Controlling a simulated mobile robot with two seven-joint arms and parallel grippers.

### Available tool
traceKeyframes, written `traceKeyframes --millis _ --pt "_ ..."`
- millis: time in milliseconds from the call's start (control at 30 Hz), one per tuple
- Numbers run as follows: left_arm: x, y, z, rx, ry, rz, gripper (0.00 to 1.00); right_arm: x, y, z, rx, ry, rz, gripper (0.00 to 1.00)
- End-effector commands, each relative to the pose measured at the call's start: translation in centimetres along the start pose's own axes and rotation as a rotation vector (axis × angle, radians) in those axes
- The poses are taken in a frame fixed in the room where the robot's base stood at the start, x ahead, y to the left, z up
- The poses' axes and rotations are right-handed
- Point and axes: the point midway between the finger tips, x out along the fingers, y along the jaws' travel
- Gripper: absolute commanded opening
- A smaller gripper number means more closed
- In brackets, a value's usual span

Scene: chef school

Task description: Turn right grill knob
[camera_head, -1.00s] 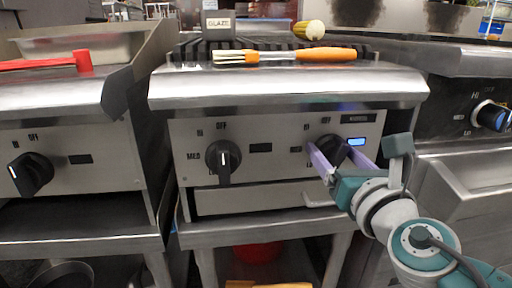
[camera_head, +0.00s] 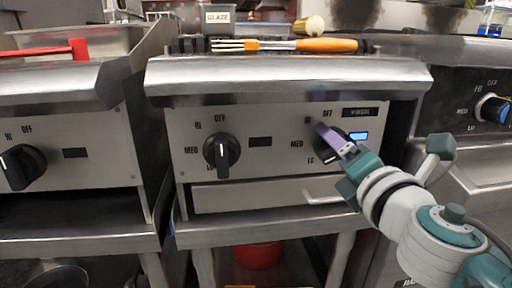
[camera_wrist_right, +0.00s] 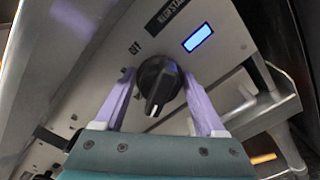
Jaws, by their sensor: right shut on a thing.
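The right grill knob (camera_head: 324,151) is black and sits on the grill's front panel, largely hidden by my gripper in the head view. In the right wrist view the knob (camera_wrist_right: 159,84) is between my two purple fingers, its white pointer line facing toward the gripper's palm. My right gripper (camera_head: 331,140) is shut on the knob, its fingers along the knob's two sides. My left gripper is not in view.
A lit blue display (camera_head: 359,136) is beside the right knob. A handle (camera_head: 325,196) is below it. A brush with an orange handle (camera_head: 327,45) lies on top of the grill. Neighbouring appliances have knobs at left (camera_head: 20,167) and right (camera_head: 493,110).

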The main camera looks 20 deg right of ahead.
Motion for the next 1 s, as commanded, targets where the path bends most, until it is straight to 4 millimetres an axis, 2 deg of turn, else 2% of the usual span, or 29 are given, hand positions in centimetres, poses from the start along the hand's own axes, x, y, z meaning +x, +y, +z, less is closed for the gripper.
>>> traceKeyframes --millis 400,1000 --pt "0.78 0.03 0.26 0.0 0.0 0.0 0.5 0.0 -0.06 0.0 0.227 -0.001 0.001 0.17" --pt "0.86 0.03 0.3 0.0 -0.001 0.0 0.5 0.01 -0.03 0.06 0.272 -0.002 0.001 0.17"
